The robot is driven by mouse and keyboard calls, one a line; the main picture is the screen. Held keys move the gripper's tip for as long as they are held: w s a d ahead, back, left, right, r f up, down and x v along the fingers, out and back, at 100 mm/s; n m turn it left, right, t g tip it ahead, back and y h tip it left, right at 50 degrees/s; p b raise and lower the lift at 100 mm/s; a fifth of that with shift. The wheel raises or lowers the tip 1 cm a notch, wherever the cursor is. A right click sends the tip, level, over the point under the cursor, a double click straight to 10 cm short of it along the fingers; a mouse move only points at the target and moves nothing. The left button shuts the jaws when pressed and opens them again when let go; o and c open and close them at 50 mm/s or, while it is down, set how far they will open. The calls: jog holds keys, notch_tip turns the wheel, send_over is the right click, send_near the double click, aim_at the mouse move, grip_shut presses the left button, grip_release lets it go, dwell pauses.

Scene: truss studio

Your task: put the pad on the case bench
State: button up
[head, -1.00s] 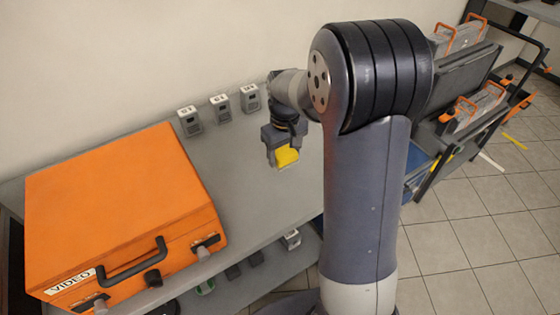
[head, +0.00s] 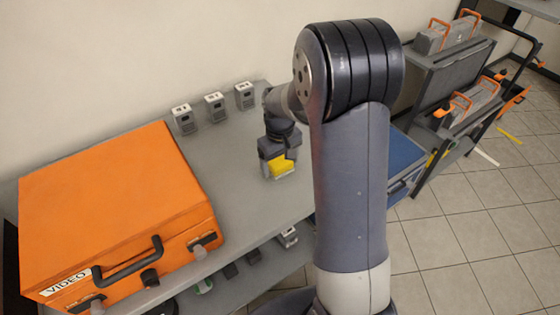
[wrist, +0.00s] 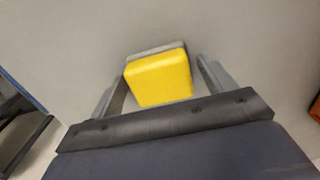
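The yellow pad (head: 282,167) with a grey layer is at the right part of the grey case bench (head: 243,190), below my gripper (head: 278,160). It looks to be resting on the bench top, though its underside is hidden. In the wrist view the pad (wrist: 160,78) lies between the two fingers of my gripper (wrist: 162,85). The fingers are spread, with a gap showing on each side of the pad.
A large orange case (head: 115,205) labelled VIDEO fills the left of the bench. Three small grey devices (head: 214,107) stand along the wall side. A lower shelf (head: 262,278) holds small items. A dark rack with orange-handled cases (head: 460,75) stands right.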

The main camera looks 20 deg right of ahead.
aim_at(280, 161)
jog(key=shift+o, duration=0.3)
notch_tip(280, 161, up, 12)
jog(key=shift+r+p, duration=0.15)
jog(key=shift+p, duration=0.25)
notch_tip(280, 161, down, 12)
jog(key=shift+f+b, duration=0.1)
jog(key=shift+b, duration=0.2)
jog(key=shift+r, duration=1.95)
jog(key=shift+f, duration=0.1)
